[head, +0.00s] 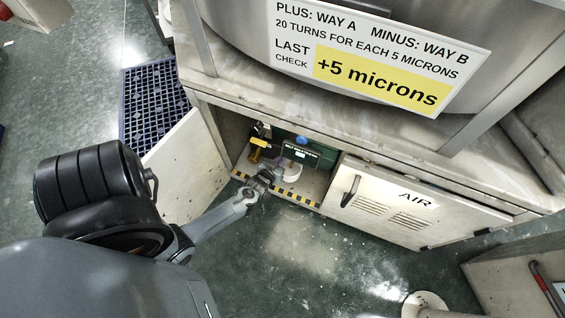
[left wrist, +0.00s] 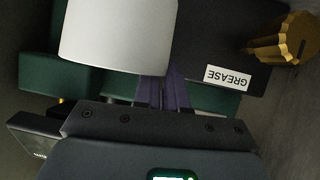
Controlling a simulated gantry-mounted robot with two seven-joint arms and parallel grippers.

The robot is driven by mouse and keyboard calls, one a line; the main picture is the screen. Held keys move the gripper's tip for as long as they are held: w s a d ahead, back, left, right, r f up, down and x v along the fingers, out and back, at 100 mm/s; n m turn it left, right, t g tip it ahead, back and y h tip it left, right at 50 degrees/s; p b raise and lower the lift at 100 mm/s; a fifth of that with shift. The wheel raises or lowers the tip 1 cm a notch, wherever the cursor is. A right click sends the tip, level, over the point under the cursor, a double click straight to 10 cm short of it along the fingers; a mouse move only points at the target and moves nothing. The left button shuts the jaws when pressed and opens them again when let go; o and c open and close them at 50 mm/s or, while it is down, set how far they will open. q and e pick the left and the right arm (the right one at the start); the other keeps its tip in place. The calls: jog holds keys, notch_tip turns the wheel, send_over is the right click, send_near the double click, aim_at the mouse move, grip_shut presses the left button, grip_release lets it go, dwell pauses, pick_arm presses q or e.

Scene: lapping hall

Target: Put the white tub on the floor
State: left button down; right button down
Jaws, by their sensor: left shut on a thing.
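The white tub (head: 291,173) is inside the open low cabinet, just behind its striped front edge. My left gripper (head: 273,173) reaches in from the front left and is at the tub's left side. In the left wrist view the tub (left wrist: 117,30) fills the upper left, and the purple-grey fingers (left wrist: 163,92) meet its lower right part. The left gripper is shut on the tub; the exact contact is partly hidden behind it. The floor (head: 300,245) in front of the cabinet is dark green. My right gripper is not seen.
The open cabinet door (head: 190,165) stands left of the opening; the AIR door (head: 400,205) is at its right. A green case (head: 312,153) and a yellow thing (head: 262,149) are inside. A GREASE label (left wrist: 228,78) shows near the fingers. A blue grid (head: 155,105) lies left.

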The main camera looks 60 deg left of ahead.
aim_at(290, 169)
pick_arm(q)
notch_tip(290, 169, down, 3)
jog(key=shift+w+f+b, duration=0.15)
jog(key=shift+f+b, duration=0.05)
jog(key=shift+b, duration=0.7)
notch_tip(290, 169, down, 4)
jog(key=b, duration=0.3)
jog(key=shift+f, duration=0.1)
jog(key=shift+s, duration=0.2)
jog(key=shift+f, duration=0.15)
jog(key=c, duration=1.2)
grip_release()
